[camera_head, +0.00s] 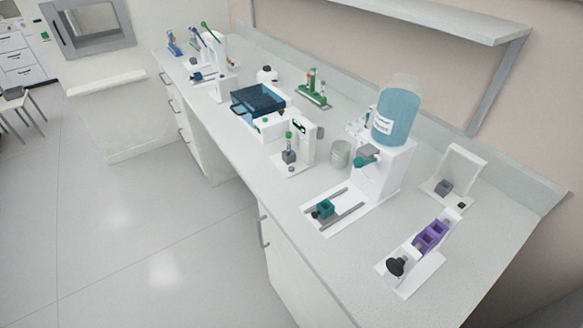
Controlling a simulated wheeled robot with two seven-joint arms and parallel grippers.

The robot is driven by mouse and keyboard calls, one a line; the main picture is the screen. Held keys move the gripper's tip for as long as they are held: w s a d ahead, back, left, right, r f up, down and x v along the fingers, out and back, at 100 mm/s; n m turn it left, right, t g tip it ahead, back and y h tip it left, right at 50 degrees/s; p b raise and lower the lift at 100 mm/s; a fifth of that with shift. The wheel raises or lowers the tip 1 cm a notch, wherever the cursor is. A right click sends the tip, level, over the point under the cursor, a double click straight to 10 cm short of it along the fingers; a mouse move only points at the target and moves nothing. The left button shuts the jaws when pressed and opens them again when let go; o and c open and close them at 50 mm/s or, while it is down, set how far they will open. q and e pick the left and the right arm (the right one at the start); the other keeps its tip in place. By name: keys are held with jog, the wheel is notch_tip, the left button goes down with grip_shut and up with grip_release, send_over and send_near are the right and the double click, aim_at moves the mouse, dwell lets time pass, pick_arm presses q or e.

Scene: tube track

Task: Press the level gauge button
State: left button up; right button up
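I cannot tell for sure which device is the level gauge. A small white upright device (309,140) stands mid-bench, with a dark-and-green spot on its face and a grey block holding a green-topped tube (289,148) in front of it. At the right, a white stand with a tilted panel (463,167) carries a grey block (443,188) and a small black knob or button (461,205) on its base. Neither gripper shows in the head view.
A white dispenser with a blue bottle (396,117) stands right of centre, with a rail and green block (326,208) before it. A purple block fixture (430,236) sits near the front right. A dark blue tray device (258,100) and tube racks stand farther left. A shelf (440,20) overhangs the bench.

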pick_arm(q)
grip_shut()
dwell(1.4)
